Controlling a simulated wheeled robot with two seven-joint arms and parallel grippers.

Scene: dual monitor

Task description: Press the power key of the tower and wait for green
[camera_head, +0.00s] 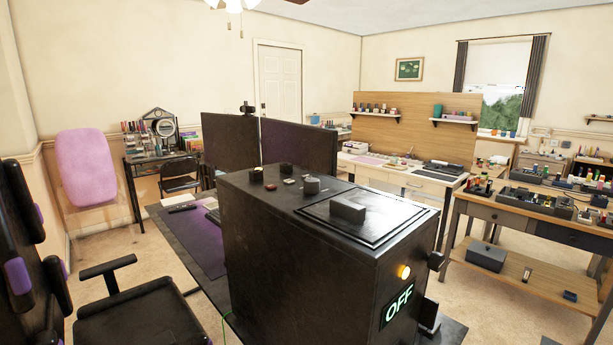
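The tower (265,255) is a large black box standing close in front of me. Its narrow side carries a lit amber round lamp (403,272) and a dark sign reading OFF in green letters (398,305). I cannot tell which part is the power key. Neither of my grippers is in view.
Two dark monitors (298,148) stand behind the tower on a black desk (185,235). A black chair (140,315) is at the lower left. A wooden workbench (480,213) with tools stands at the right. Open floor (480,310) lies between tower and workbench.

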